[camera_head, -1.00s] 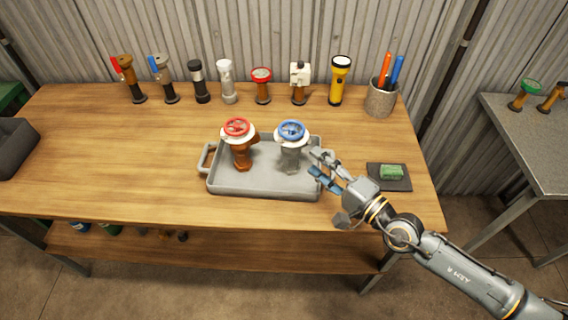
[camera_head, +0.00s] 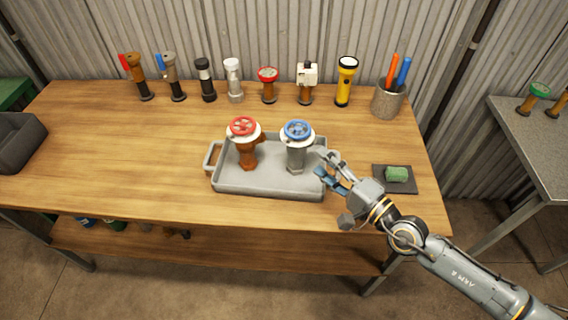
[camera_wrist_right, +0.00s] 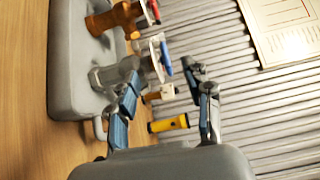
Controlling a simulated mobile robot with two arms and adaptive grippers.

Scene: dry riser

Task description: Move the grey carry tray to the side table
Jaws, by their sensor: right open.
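The grey carry tray (camera_head: 232,184) lies flat on the wooden table, with a handle at each short end. A red-wheeled valve (camera_head: 246,142) and a blue-wheeled valve (camera_head: 297,146) stand upright in it. My right gripper (camera_head: 325,168) is open at the tray's right end, close to the right handle. In the right wrist view its spread fingers (camera_wrist_right: 165,98) hold nothing, and the tray (camera_wrist_right: 75,90) is at the left, its handle (camera_wrist_right: 99,128) beside one finger. Whether finger and handle touch I cannot tell. The grey side table (camera_head: 530,150) stands at the right. My left gripper is not seen.
Several valves and flashlights stand along the back, with a yellow flashlight (camera_head: 345,82) and a pen cup (camera_head: 388,99) at the right. A green sponge (camera_head: 397,174) lies on a dark mat right of the tray. Valves (camera_head: 535,98) stand at the side table's back.

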